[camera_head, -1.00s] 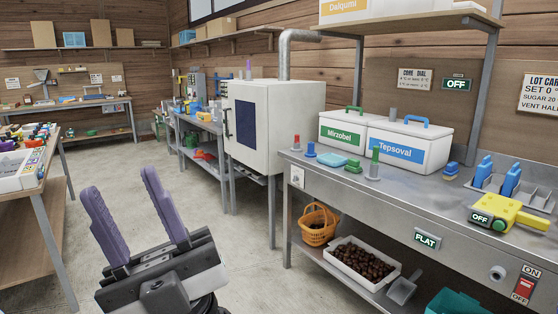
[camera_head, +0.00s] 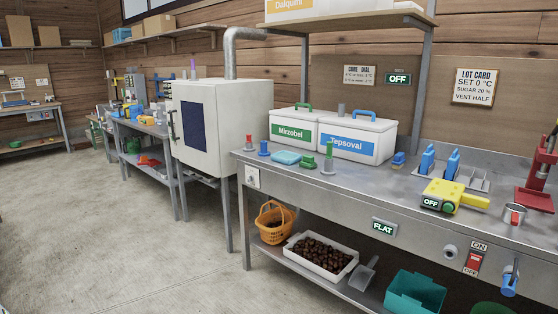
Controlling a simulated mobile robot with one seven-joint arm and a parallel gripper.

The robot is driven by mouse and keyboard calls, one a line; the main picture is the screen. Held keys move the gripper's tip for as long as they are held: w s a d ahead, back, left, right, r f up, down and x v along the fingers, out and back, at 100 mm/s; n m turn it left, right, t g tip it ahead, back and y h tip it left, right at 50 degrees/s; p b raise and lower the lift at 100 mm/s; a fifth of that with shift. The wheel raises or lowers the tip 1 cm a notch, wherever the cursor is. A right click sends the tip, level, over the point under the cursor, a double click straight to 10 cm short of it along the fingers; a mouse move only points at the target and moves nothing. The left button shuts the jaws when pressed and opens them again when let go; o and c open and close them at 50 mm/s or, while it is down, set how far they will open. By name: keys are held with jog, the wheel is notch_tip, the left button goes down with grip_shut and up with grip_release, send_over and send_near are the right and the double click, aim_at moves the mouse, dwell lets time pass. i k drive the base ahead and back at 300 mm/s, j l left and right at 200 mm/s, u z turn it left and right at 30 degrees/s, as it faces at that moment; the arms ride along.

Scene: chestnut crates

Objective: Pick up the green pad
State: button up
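A small green piece (camera_head: 308,162), probably the green pad, lies on the steel bench (camera_head: 400,187) in front of the white boxes. It sits between a flat light-teal block (camera_head: 286,157) and an upright green-topped peg (camera_head: 328,160). Its exact shape is too small to tell. My gripper is not in view now; it showed at the lower left one second ago, with its two purple fingers apart and nothing between them.
Blue (camera_head: 263,149) and red (camera_head: 249,144) pegs stand at the bench's left end. The white Mirzobel (camera_head: 290,134) and Tepsoval (camera_head: 348,142) boxes stand behind. A yellow device (camera_head: 455,196) and a red press (camera_head: 538,185) are further right. The floor (camera_head: 110,240) at left is clear.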

aim_at(308, 162)
jog(key=i+l+u, duration=0.25)
jog(key=i, duration=0.4)
jog(key=i+l+u, duration=0.2)
jog(key=i, duration=0.45)
jog(key=i+l+u, duration=0.25)
jog(key=i, duration=0.35)
jog(key=i+l+u, duration=0.2)
jog(key=i+l, duration=0.35)
